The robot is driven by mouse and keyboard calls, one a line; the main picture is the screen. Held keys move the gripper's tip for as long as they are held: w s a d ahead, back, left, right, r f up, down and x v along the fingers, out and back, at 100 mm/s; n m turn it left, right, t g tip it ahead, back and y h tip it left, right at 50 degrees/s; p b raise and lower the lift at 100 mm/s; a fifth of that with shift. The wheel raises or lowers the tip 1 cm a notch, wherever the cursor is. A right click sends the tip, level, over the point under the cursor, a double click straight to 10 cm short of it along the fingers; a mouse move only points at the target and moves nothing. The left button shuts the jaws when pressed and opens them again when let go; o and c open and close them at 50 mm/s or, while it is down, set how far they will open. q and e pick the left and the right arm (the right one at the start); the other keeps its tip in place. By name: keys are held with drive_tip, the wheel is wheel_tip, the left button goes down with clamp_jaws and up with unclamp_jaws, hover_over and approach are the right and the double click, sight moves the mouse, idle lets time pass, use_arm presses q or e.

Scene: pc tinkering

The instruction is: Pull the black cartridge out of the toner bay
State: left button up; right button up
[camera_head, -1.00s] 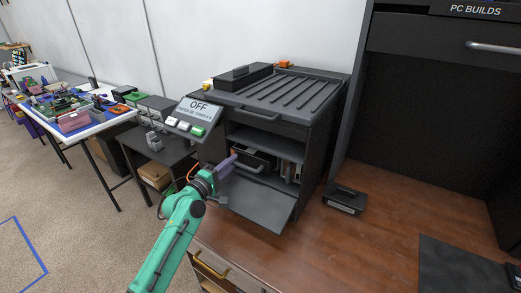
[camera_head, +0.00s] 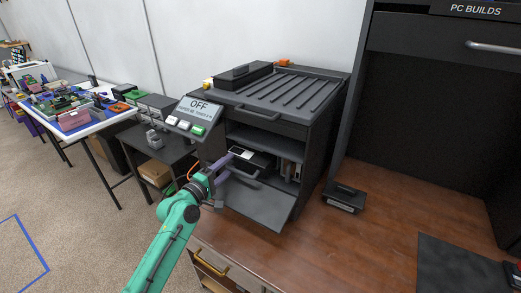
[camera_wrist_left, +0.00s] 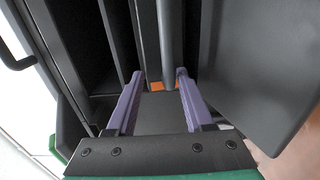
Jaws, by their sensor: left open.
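The black cartridge (camera_head: 262,160) sits in the toner bay of the dark printer, its top and white label showing through the open front. A grey bar handle (camera_head: 246,181) shows at its front, close to my left gripper. My left gripper (camera_head: 228,176) has purple fingers and is open in front of the bay. In the left wrist view, the open fingers (camera_wrist_left: 157,88) stand either side of a grey bar (camera_wrist_left: 168,40), with a small orange patch beyond. I cannot tell whether they touch the bar. My right gripper is not in view.
The printer's front flap (camera_head: 262,205) hangs open below the bay. A second black cartridge-like box (camera_head: 345,198) stands on the wooden counter (camera_head: 370,240) to the right. A tilted control panel reading OFF (camera_head: 195,114) sits at the printer's left. The counter's middle is clear.

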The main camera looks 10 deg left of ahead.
use_arm(q)
drive_tip(key=v, duration=0.8)
